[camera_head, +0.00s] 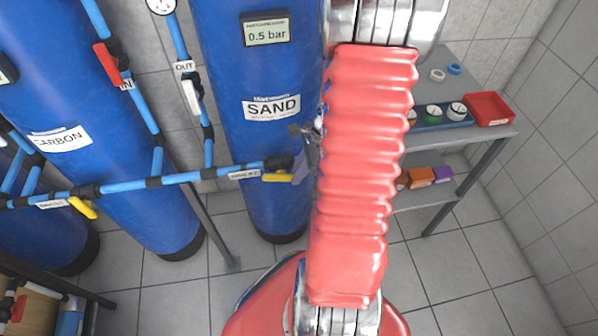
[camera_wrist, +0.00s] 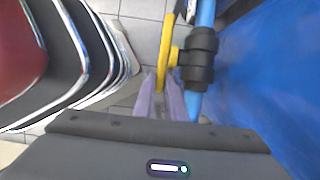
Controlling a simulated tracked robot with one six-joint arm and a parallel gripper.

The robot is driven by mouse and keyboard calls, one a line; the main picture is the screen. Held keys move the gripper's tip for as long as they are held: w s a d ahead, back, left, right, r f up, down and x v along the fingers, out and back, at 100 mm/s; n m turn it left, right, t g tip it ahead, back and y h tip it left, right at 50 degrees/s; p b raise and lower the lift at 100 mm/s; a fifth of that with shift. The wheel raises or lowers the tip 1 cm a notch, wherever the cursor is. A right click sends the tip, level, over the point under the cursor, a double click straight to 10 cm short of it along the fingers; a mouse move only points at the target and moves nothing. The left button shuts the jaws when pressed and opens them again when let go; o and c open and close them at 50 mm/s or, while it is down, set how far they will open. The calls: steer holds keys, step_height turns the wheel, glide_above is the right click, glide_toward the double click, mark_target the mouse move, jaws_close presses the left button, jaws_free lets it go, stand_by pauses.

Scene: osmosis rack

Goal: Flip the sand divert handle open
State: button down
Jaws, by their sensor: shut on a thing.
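The yellow sand divert handle (camera_head: 277,178) sits on the blue pipe beside a small white label, in front of the SAND tank (camera_head: 272,215). In the head view it lies roughly along the pipe, and its right end meets my gripper (camera_head: 299,170). In the wrist view the yellow handle (camera_wrist: 165,55) runs down between the two pale purple fingertips of my gripper (camera_wrist: 160,98), which are shut on its end. A black valve body (camera_wrist: 199,60) on the blue pipe is just right of the handle. My red arm hides part of the tank.
Another yellow handle (camera_head: 82,208) is on the pipe by the CARBON tank (camera_head: 110,170). A red handle (camera_head: 107,62) and a white handle (camera_head: 191,97) are on upright pipes. Tiled floor is clear below.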

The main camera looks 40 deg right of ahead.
steer(key=shift+a, duration=0.15)
steer(key=shift+a+r+g+h, duration=0.2)
steer(key=shift+r+g+h, duration=0.2)
steer(key=shift+g+h, duration=0.5)
steer(key=shift+a+r+h, duration=0.1)
steer(key=shift+r+h, duration=0.05)
steer(key=shift+h, duration=0.35)
steer(key=c, duration=2.1)
jaws_free()
steer(key=shift+w+r, duration=0.1)
